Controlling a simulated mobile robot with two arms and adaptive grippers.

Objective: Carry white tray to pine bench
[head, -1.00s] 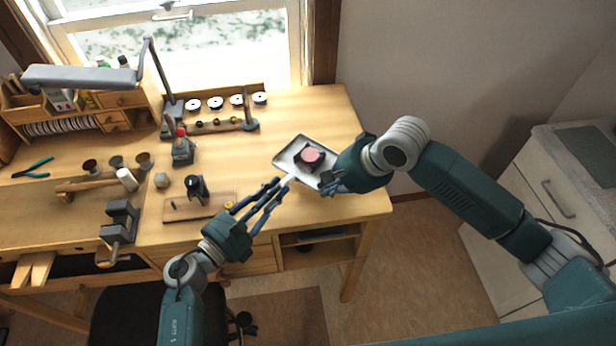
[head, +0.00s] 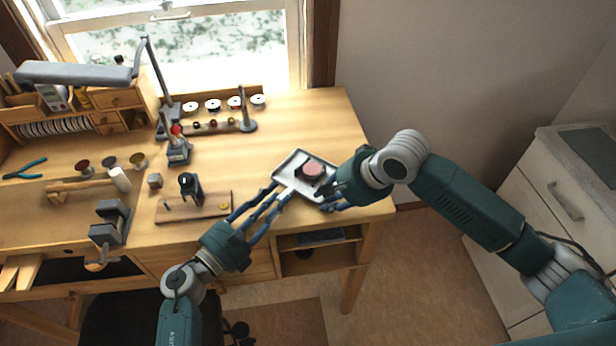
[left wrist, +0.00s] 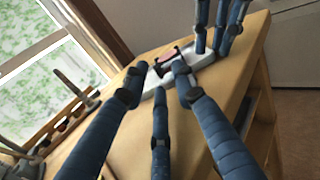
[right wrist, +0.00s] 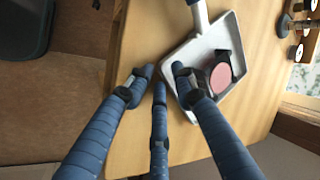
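The white tray (head: 284,177) is at the right end of the pine bench (head: 345,120). It appears level; I cannot tell whether its underside touches the top. A round pink piece in a dark holder (head: 314,171) sits in it. My left gripper (head: 281,193) is at the tray's front left, fingers spread around a pale handle. My right gripper (head: 332,199) is at the tray's right side with fingers apart. In the right wrist view one finger overlaps the tray (right wrist: 228,38) and another is outside its rim. The left wrist view also shows the tray (left wrist: 207,58), partly hidden by fingers.
A wooden board with a small dark tool (head: 192,205) lies left of my left gripper. A rack with spools (head: 215,118) stands behind, by the window. A vise (head: 110,225) is at the front left. A white cabinet (head: 540,200) stands at right. The back right bench top is clear.

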